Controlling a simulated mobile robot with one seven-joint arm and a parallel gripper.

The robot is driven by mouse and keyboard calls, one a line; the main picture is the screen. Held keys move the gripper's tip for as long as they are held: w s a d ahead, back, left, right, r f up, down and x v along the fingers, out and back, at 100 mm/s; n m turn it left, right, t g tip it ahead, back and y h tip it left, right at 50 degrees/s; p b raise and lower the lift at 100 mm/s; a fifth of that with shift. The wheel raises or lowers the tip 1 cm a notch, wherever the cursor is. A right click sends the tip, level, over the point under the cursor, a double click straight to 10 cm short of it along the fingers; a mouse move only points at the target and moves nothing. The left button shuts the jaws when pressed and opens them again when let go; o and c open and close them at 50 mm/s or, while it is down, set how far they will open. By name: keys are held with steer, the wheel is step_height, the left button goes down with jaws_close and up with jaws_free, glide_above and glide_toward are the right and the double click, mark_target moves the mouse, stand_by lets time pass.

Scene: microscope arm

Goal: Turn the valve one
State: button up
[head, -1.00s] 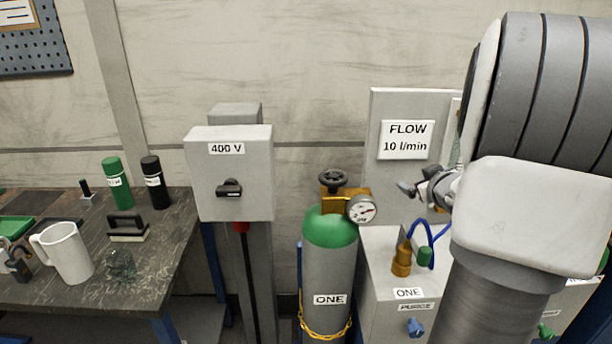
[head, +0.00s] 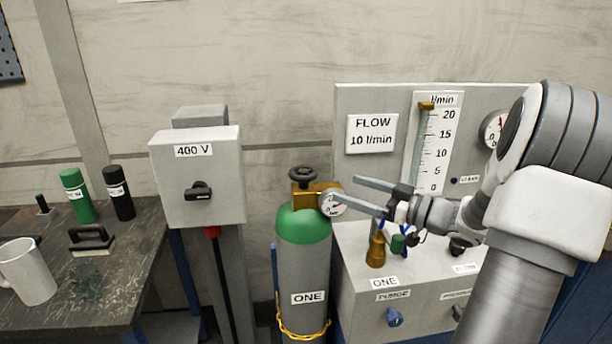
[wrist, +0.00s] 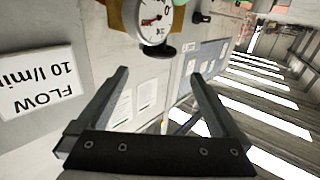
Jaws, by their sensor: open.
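The green-and-grey gas cylinder (head: 304,258) labelled ONE stands upright, with a black handwheel valve (head: 304,174) on top of its brass fitting (head: 312,196). A round dial gauge (head: 332,203) sits to the right of the fitting. My gripper (head: 356,191) is open and empty, its fingers pointing left, just right of the gauge and handwheel. The wrist view looks upside down: the gauge (wrist: 152,20) lies beyond the fingers, with a black part beside it that looks like the handwheel (wrist: 158,50). My open gripper (wrist: 158,74) does not appear to touch it.
A flow panel with a scale (head: 434,145) and FLOW sign (head: 372,134) stands behind my arm. A bench box (head: 375,270) with a blue purge knob (head: 394,317) is below. A 400 V switch box (head: 197,175) stands left of the cylinder, then a cluttered table (head: 130,270).

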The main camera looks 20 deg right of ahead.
mark_target(305, 171)
steer(key=x, duration=1.3)
steer(key=shift+w+b, duration=0.1)
steer(key=shift+b, duration=0.25)
steer(key=c, duration=1.1)
